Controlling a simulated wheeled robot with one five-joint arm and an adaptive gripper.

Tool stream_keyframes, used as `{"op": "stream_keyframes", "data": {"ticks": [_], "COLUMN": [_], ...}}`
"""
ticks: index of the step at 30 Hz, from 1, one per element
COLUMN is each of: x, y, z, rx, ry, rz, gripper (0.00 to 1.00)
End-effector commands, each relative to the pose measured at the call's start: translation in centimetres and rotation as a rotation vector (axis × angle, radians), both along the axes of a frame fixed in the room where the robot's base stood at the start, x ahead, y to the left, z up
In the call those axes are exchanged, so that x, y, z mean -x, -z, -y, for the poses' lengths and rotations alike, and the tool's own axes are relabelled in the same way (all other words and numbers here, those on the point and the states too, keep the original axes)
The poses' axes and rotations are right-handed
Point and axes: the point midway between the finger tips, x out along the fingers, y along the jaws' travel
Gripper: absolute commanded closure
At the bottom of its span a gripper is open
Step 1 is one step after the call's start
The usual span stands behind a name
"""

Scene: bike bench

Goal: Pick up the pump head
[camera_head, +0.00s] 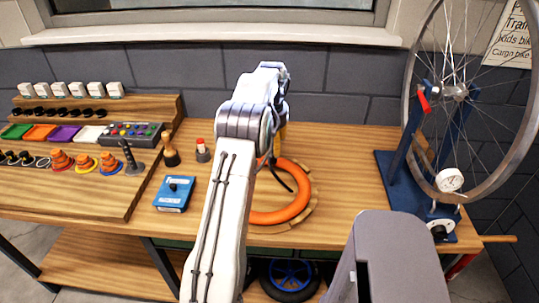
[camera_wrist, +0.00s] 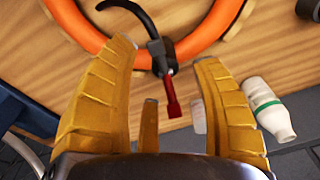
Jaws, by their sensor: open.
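The pump head (camera_wrist: 158,58) is a small black piece with a red lever (camera_wrist: 171,95) and a curved black hose (camera_wrist: 128,8). In the head view my arm hides the pump head and most of my gripper; part of the black hose (camera_head: 284,180) shows inside the orange ring (camera_head: 296,207).
In the head view, a blue box (camera_head: 174,194) and wooden-handled tool (camera_head: 170,152) stand left of my arm. A wheel on a blue stand (camera_head: 393,172) is at the right.

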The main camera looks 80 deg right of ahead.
Motion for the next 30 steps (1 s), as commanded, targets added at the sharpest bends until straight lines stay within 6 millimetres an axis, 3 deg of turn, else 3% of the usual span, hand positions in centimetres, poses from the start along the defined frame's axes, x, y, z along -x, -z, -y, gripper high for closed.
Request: {"op": "stream_keyframes", "data": {"ticks": [21, 30], "x": [-0.3, -0.3], "y": [4.5, 5.2], "z": [0.9, 1.0], "rx": [-0.002, 0.001], "ry": [-0.002, -0.002], "rz": [0.001, 0.001], "gripper": [0.41, 0.41]}}
